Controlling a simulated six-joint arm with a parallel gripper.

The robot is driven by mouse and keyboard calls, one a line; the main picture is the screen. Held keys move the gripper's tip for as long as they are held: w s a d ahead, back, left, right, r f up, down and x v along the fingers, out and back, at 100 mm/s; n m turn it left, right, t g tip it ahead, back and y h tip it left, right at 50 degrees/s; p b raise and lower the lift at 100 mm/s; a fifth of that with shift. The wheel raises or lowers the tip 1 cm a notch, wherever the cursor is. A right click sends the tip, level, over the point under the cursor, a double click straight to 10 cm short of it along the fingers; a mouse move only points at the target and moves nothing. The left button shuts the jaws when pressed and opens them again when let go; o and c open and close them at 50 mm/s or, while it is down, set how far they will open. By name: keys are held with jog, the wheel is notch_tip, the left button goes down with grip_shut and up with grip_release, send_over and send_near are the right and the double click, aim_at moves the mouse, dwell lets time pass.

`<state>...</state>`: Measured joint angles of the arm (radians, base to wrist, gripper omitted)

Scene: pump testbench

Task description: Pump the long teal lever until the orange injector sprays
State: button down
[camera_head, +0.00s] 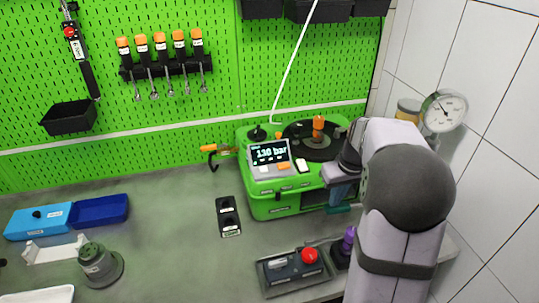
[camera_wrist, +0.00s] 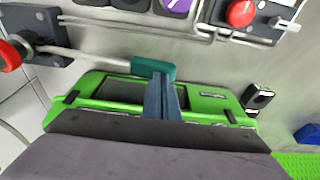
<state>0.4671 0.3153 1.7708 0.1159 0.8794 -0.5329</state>
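The teal lever handle (camera_wrist: 153,67) shows in the wrist view at the end of a grey rod that runs left. In the head view only a bit of the teal handle (camera_head: 338,209) shows below my gripper (camera_head: 340,188). In the wrist view my gripper's (camera_wrist: 160,98) fingers look closed together, with their tips right at the teal handle; I cannot tell whether they touch it. The orange injector (camera_head: 318,125) stands upright on a dark round plate on the green testbench (camera_head: 272,208). No spray is visible. The display (camera_head: 269,153) reads 130 bar.
A control box with a red button (camera_head: 309,256) and a purple-topped item (camera_head: 348,241) stand in front of the bench. A pressure gauge (camera_head: 443,111) is at the right wall. A black two-hole block (camera_head: 228,216) lies left of the bench. The worktop left of it has free room.

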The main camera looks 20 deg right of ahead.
jog(key=shift+d+r+p, duration=0.2)
jog(key=shift+r+p, duration=0.85)
jog(key=shift+r, duration=0.3)
jog(key=shift+d+r+p, duration=0.15)
jog(key=shift+r+p, duration=0.85)
jog(key=shift+r, duration=0.35)
jog(key=shift+f, duration=0.2)
jog(key=shift+a+f+b, duration=0.15)
jog(key=shift+f+b, duration=0.8)
jog(key=shift+f, duration=0.35)
jog(key=shift+a+f+b, duration=0.2)
jog(key=shift+f+b, duration=0.75)
jog(key=shift+f, duration=0.3)
jog(key=shift+a+f+b, duration=0.15)
jog(key=shift+f+b, duration=0.8)
jog(key=shift+f, duration=0.35)
jog(key=shift+r, duration=0.15)
jog(key=shift+d+r+p, duration=0.2)
jog(key=shift+r+p, duration=0.95)
jog(key=shift+r, duration=0.15)
jog(key=shift+d+r+p, duration=0.15)
jog(key=shift+r+p, duration=1.05)
jog(key=shift+r, duration=0.1)
jog(key=shift+d+r+p, duration=0.2)
jog(key=shift+r+p, duration=0.95)
jog(key=shift+r, duration=0.15)
jog(key=shift+r, duration=0.1)
